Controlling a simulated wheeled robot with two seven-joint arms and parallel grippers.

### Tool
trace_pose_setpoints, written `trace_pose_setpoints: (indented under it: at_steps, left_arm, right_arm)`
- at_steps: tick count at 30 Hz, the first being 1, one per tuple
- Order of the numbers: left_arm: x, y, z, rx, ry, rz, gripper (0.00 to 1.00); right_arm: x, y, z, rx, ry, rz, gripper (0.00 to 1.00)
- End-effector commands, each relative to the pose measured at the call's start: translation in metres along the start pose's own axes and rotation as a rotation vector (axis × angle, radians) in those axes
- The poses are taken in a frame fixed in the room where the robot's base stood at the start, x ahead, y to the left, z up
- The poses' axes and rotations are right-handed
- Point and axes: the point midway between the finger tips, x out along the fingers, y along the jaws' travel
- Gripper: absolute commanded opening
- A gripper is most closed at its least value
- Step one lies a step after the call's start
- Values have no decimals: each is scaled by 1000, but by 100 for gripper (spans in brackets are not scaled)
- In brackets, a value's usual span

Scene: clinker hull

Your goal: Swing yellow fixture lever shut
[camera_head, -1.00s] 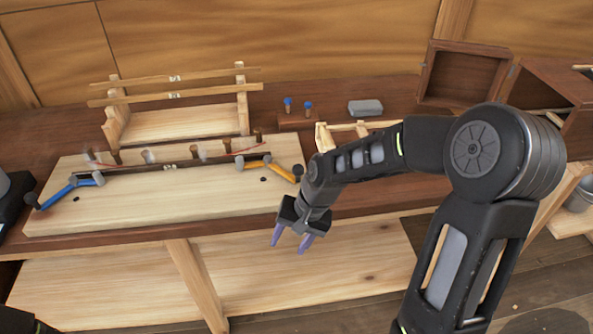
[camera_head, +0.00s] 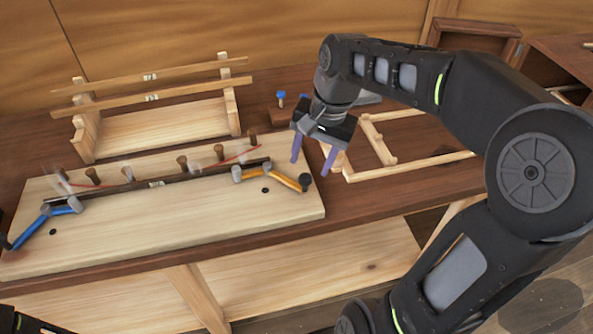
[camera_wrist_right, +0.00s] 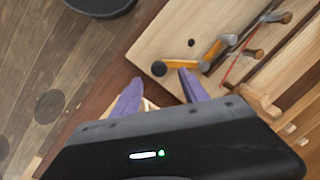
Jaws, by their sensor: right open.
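The yellow fixture lever (camera_head: 283,180) sits at the right end of the pale board (camera_head: 150,228). It has a grey pivot end and a dark knob, and bends out from the dark strip toward the front right. My right gripper (camera_head: 312,160) is open and empty, its purple fingers pointing down just behind and right of the knob. In the right wrist view the lever (camera_wrist_right: 183,65) lies just beyond the fingertips (camera_wrist_right: 160,80), one finger close to it; I cannot tell if they touch. My left gripper is not in view.
A blue lever (camera_head: 45,220) is at the board's left end. Several brown pegs stand along the dark strip (camera_head: 190,177). A wooden rack (camera_head: 160,132) stands behind. A light wooden frame (camera_head: 415,167) lies right of my gripper. The board's front is clear.

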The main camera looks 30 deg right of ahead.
Motion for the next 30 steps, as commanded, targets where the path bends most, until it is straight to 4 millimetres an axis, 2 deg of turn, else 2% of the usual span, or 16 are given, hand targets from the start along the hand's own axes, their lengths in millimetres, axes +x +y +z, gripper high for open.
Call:
trace_pose_setpoints:
  at_steps: [7, 11, 24, 30]
  left_arm:
    - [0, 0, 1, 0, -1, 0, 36]
    - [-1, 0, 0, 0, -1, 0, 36]
    - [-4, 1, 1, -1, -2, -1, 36]
    - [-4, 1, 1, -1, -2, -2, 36]
  right_arm:
    - [1, 0, 0, -1, -1, 0, 52]
    - [9, 0, 0, 0, -2, 1, 52]
    - [70, 0, 0, 0, -3, 1, 52]
    - [79, 0, 0, -1, 1, -1, 52]
